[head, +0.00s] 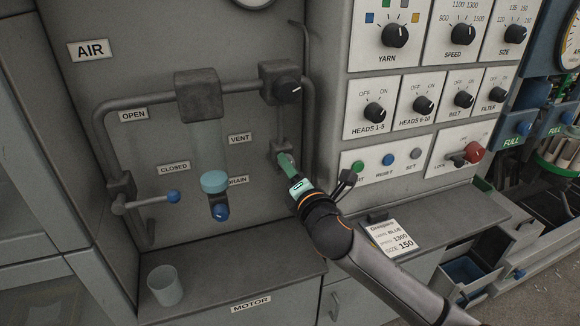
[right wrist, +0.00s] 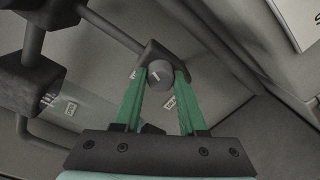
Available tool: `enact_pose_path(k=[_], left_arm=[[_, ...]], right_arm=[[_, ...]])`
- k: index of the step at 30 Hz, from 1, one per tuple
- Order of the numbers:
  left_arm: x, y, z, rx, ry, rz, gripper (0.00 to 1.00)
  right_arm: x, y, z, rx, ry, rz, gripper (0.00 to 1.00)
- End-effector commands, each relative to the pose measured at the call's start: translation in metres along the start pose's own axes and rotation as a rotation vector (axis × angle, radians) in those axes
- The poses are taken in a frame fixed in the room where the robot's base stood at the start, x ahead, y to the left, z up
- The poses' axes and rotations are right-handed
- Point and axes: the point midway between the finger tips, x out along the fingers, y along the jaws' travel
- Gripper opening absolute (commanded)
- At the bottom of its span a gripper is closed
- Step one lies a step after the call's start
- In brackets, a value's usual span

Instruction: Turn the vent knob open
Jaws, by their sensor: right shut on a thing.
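The vent knob (right wrist: 160,72) is a round grey knob with a short pale mark on its face, on a dark block of the air pipework. In the right wrist view it sits between the two green fingertips of my right gripper (right wrist: 160,80), which is shut on it. In the head view my right gripper (head: 284,160) reaches the panel just right of the VENT label (head: 240,138), and its fingers hide most of the knob. My left gripper does not show.
A black knob (head: 289,90) sits above on the pipe. At left are a blue-tipped lever (head: 160,199) and a filter bowl (head: 215,182) with a blue drain knob. A grey cup (head: 165,285) stands on the ledge. The switch panel (head: 405,160) is close on the right.

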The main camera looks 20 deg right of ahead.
Motion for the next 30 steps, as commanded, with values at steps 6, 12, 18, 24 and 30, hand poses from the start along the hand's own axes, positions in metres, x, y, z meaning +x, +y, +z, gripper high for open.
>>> enact_pose_path(k=[6, 12, 18, 24, 30], left_arm=[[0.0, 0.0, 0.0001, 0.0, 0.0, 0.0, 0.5], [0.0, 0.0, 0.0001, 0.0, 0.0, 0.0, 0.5], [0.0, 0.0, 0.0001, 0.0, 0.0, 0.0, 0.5], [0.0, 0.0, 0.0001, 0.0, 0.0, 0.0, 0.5], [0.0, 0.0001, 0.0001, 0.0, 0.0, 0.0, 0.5]], right_arm=[[-0.0001, -0.0008, 0.0003, 0.187, 0.007, -0.002, 0.0], [-0.0001, -0.0006, 0.0005, 0.318, 0.012, 0.0, 0.0], [-0.0001, -0.0008, 0.0005, 0.4, 0.016, -0.001, 0.0], [0.0, -0.0006, 0.0008, 0.438, 0.017, 0.0, 0.0], [0.0, -0.0005, 0.0009, 0.446, 0.017, 0.001, 0.0]])
